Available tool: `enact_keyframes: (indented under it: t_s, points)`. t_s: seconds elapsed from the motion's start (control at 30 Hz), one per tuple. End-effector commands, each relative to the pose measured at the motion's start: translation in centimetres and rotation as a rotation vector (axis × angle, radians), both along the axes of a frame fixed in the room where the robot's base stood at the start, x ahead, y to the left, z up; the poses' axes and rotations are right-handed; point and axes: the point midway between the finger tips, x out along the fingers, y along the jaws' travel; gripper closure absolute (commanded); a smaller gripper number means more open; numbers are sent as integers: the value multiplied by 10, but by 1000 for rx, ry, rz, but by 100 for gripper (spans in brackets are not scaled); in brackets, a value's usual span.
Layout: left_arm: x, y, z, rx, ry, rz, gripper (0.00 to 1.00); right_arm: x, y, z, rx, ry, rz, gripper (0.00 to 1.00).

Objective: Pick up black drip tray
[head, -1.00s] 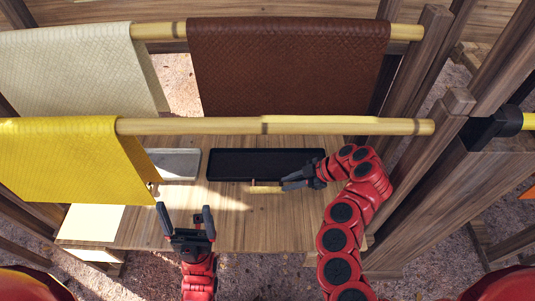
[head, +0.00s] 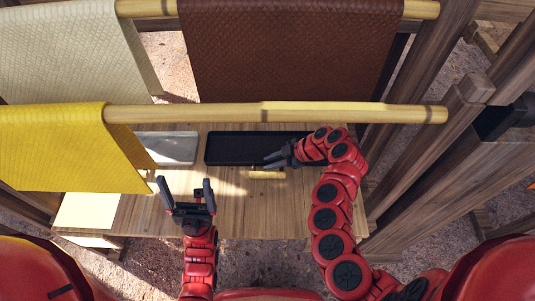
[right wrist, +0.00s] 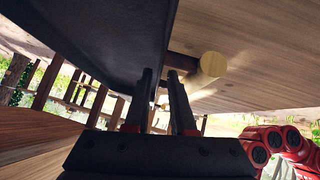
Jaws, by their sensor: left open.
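The black drip tray (head: 240,148) lies flat on the wooden table, a long shallow rectangle. Its right part is partly hidden by my right arm. My right gripper (head: 268,160) is at the tray's front edge, right of its middle, with its fingers apart. In the right wrist view the tray's dark surface (right wrist: 95,25) fills the upper left, and its edge runs down to the fingertips (right wrist: 160,75). I cannot tell whether the fingers touch it. My left gripper (head: 187,190) is open and empty, in front of the table's left part.
A bamboo rod (head: 275,113) with a yellow sheet (head: 60,150) crosses above the table. A wooden post (head: 430,150) stands right.

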Motion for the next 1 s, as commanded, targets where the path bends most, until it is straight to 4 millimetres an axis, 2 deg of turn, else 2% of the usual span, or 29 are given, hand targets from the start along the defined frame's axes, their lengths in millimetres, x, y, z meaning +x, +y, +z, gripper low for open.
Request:
enact_keyframes:
  t_s: [0.17,0.3,1.0]
  points:
    - [0,0,0,0,0,0,8,0,0,0,0,-1,-1,77]
    - [0,0,0,0,0,0,8,0,0,0,1,-1,-1,100]
    - [0,0,0,0,0,0,8,0,-1,0,-1,-1,-2,100]
